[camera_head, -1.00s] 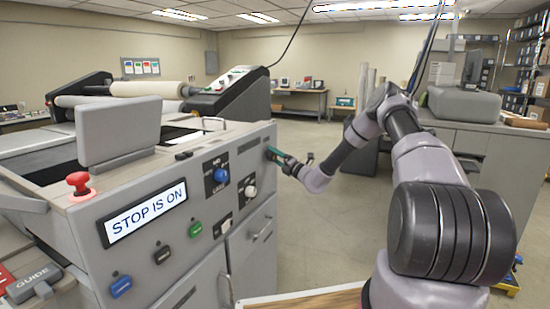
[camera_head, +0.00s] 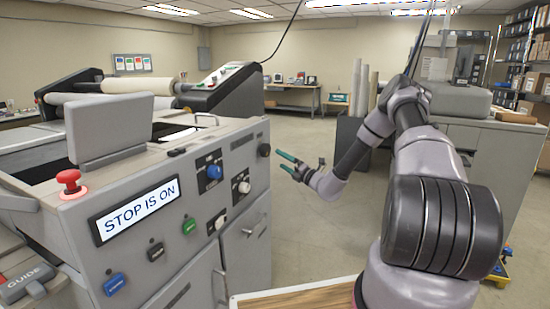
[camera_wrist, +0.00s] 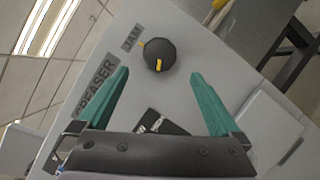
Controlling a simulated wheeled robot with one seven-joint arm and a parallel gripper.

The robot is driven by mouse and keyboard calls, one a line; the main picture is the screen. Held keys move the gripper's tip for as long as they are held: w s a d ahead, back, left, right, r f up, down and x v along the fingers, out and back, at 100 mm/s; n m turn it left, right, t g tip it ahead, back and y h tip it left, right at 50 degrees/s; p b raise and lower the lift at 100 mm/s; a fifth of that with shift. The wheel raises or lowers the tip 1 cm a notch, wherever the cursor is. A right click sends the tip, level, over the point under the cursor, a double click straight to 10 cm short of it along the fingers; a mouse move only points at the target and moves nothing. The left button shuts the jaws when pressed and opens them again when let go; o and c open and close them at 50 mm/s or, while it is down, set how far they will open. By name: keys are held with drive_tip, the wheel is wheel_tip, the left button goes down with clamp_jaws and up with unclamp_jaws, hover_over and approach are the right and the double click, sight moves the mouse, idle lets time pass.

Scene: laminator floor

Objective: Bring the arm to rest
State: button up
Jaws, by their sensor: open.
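My gripper (camera_head: 282,163) is open and empty, with two teal fingers. In the head view it stands in free air just right of the grey machine's front panel. In the wrist view my gripper (camera_wrist: 162,85) has its fingers spread wide, with a black knob (camera_wrist: 160,54) with a yellow mark beyond the tips and apart from them. The knob is beside a "JAM" label. The same knob seems to show in the head view (camera_head: 264,150) near the panel's right end.
The grey machine (camera_head: 225,240) fills the left, with a red stop button (camera_head: 70,181) and a lit display (camera_head: 136,209) reading "STOP IS ON". A grey cabinet (camera_head: 500,180) stands at the right. The floor (camera_head: 310,235) between them is clear.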

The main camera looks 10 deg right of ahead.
drive_tip(key=shift+v, duration=0.95)
drive_tip(key=s+a+r+n+g+y, duration=0.55)
drive_tip(key=a+r+n+g, duration=0.2)
drive_tip(key=r+n, duration=0.35)
drive_tip(key=s+a+r+n+g+h, duration=0.2)
drive_tip(key=s+a+r+n+g, duration=0.15)
drive_tip(key=s+n, duration=0.3)
drive_tip(key=s+a+r+n+g+h, duration=0.2)
drive_tip(key=s+r+n+g, duration=0.3)
drive_tip(key=s, duration=0.3)
drive_tip(key=s+d+r+n+t+h, duration=0.2)
drive_tip(key=s+d+r+n+h, duration=0.1)
drive_tip(key=s, duration=0.4)
drive_tip(key=s+d+r+n+t+h, duration=0.2)
drive_tip(key=s+d+r+n+h, duration=0.2)
drive_tip(key=s+n, duration=0.3)
drive_tip(key=s+d+r+n+t+h, duration=0.2)
drive_tip(key=s+d+r+n+h, duration=0.1)
drive_tip(key=s, duration=0.6)
drive_tip(key=d+r+n, duration=0.1)
drive_tip(key=d+n, duration=0.1)
drive_tip(key=d, duration=0.1)
drive_tip(key=shift+s+r+h, duration=0.2)
drive_tip(key=shift+r+h, duration=0.15)
